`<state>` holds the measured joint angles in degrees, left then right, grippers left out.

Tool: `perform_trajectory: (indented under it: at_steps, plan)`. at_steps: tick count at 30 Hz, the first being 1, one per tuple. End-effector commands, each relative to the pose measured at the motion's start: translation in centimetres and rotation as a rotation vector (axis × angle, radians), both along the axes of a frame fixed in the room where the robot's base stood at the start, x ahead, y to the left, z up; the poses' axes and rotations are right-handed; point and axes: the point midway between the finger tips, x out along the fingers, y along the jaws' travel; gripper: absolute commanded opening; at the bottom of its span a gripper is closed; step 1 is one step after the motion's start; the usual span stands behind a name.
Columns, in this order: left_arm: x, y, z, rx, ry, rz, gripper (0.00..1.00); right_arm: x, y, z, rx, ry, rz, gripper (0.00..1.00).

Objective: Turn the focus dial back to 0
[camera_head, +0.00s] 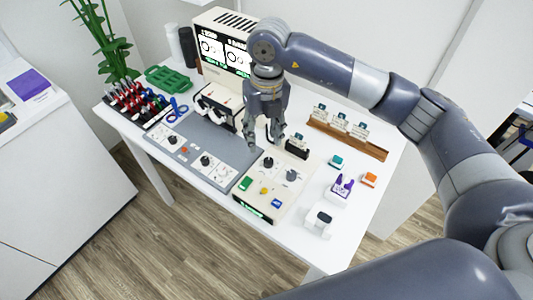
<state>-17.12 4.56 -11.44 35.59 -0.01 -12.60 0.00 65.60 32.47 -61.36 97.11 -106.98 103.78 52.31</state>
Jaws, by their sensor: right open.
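My right gripper (265,136) is open and points down over the far edge of a cream control box (248,203), its fingers just behind a black knob (268,162). I cannot tell whether it touches anything. A grey knob (292,175) sits to the right of the black one on the same box. My left gripper is out of view.
Behind the gripper stands a cream machine with a lit screen (211,46). A wooden rack (364,144) with small cards lies at right. A purple-topped item (342,187), an orange block (369,179) and a teal block (337,161) stand on the white table. A red-handled tool rack (133,104) is at left.

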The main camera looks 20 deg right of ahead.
Motion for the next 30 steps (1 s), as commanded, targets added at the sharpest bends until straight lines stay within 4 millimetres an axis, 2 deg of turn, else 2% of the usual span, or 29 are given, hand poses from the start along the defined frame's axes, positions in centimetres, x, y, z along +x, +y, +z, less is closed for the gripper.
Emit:
perform_trajectory:
  at_steps: [3, 8, 15, 21, 30]
  plan:
    - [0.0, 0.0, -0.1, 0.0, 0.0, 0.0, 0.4, 0.4, -1.5, 0.2, -0.06, -0.007, -0.023, 0.43]
    - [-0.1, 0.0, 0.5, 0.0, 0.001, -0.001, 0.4, 0.3, -1.7, -1.4, -0.066, -0.003, -0.026, 0.43]
    - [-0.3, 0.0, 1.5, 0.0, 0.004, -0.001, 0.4, 0.2, -1.6, -5.9, -0.062, -0.001, -0.025, 0.43]
    - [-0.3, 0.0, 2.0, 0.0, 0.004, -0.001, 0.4, 0.3, -1.5, -9.0, -0.06, -0.003, -0.024, 0.43]
    - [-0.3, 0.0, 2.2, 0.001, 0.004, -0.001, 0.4, 0.3, -1.5, -10.5, -0.06, -0.006, -0.022, 0.43]
